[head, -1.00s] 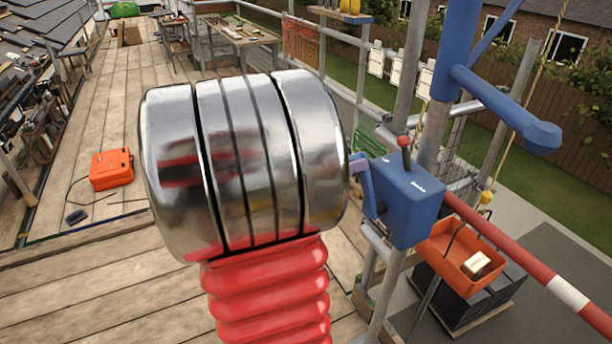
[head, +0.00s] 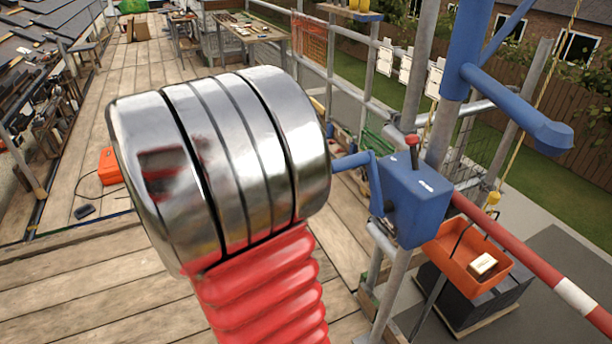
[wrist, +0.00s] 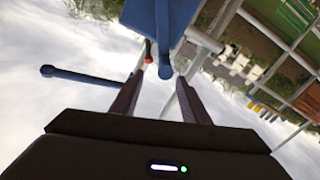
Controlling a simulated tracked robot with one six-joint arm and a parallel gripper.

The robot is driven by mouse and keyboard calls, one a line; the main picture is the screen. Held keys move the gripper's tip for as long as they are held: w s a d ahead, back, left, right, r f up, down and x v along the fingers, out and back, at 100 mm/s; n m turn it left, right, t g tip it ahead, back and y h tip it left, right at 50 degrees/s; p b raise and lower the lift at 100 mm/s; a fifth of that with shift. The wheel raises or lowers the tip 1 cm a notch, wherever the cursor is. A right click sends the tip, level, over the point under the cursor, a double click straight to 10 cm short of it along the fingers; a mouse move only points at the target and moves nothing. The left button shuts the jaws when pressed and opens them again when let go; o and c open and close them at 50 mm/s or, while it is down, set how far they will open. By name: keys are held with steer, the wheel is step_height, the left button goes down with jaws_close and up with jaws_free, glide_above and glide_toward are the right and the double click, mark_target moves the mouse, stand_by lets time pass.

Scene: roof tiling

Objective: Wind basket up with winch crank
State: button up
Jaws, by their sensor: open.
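The blue winch box (head: 415,200) is fixed to a scaffold pole, with a red-knobbed lever (head: 412,142) on top. Its blue crank (head: 354,161) reaches left, and its end is near or behind my shiny metal arm link. In the wrist view the winch box (wrist: 152,18) is upside down. My gripper (wrist: 160,78) is open, its two fingers apart, with a blue crank end (wrist: 165,71) showing between or beyond them; contact cannot be told. The orange basket (head: 452,262) at lower right holds a small pale block. My gripper is hidden in the head view.
A blue hoist arm (head: 515,108) juts out above the winch. A red-and-white rail (head: 530,258) slopes down right. An orange case (head: 110,166) lies on the plank deck (head: 75,275), with free planks around. A workbench (head: 250,28) stands behind.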

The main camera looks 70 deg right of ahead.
steer(key=shift+w+a, duration=0.1)
steer(key=shift+a, duration=0.1)
stand_by(0.7)
steer(key=w+a+f+n+t+y, duration=0.3)
steer(key=a+f+n+t+y, duration=0.4)
steer(key=a+f+n, duration=0.6)
steer(key=w+a+n+t+y, duration=0.4)
steer(key=w+a+n+t, duration=0.3)
steer(key=a, duration=0.6)
steer(key=w+a+r+n+t+y, duration=0.2)
steer(key=a+r, duration=0.5)
steer(key=a, duration=0.4)
steer(key=shift+w+a+r+n+t+y, duration=0.3)
steer(key=shift+a+r+t, duration=0.1)
steer(key=shift+t, duration=0.3)
